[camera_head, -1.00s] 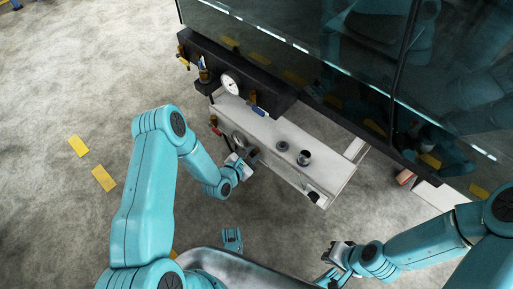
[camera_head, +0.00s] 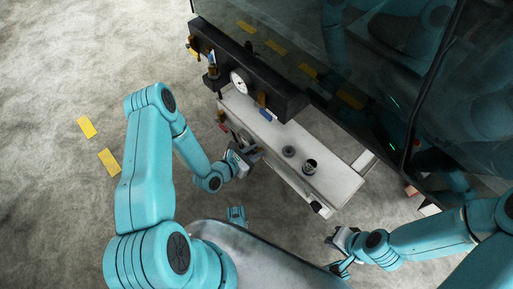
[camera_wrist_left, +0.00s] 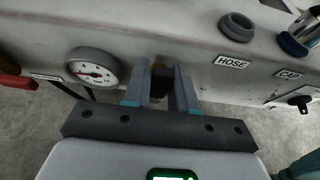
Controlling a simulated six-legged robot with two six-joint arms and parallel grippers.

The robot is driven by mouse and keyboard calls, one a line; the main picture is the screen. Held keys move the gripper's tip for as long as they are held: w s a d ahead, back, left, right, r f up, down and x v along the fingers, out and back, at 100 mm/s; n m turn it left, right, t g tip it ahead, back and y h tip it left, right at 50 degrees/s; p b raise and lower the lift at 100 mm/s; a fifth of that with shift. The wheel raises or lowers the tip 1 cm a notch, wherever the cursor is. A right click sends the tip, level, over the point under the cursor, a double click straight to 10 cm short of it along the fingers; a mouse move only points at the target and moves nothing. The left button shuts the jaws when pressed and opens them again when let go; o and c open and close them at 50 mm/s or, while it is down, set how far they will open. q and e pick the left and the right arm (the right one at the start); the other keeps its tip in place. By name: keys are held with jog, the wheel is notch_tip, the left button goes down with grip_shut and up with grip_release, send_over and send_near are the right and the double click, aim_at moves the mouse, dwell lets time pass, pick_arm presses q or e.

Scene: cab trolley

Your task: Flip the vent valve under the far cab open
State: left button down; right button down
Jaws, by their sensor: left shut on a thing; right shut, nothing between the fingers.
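A dark beam (camera_head: 262,68) runs under the cab (camera_head: 340,60). It carries a white-faced gauge (camera_head: 239,82) and a brass fitting with a blue handle (camera_head: 265,114). I cannot tell which fitting is the vent valve. My left gripper (camera_head: 250,156) is at the near side of the white trolley (camera_head: 325,180). In the left wrist view its fingers (camera_wrist_left: 160,92) are shut on a small brass-coloured part (camera_wrist_left: 159,76), mostly hidden, between a gauge (camera_wrist_left: 92,70) and the HOSE label (camera_wrist_left: 231,62). My right gripper (camera_head: 340,262) is shut and empty, low at the right, away from the trolley.
A grey ring (camera_head: 289,151) and a dark-mouthed cup (camera_head: 310,167) stand on the trolley top. A red handle (camera_wrist_left: 16,80) is at the left of the wrist view. Yellow floor marks (camera_head: 109,161) lie left of my arm. The floor at left is clear.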

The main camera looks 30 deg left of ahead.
pick_arm(q)
jog(key=shift+w, duration=0.1)
dwell(0.5)
jog(key=c, duration=1)
grip_release()
jog(key=p+v, duration=0.4)
jog(key=v, duration=1.2)
jog(key=shift+s, duration=0.3)
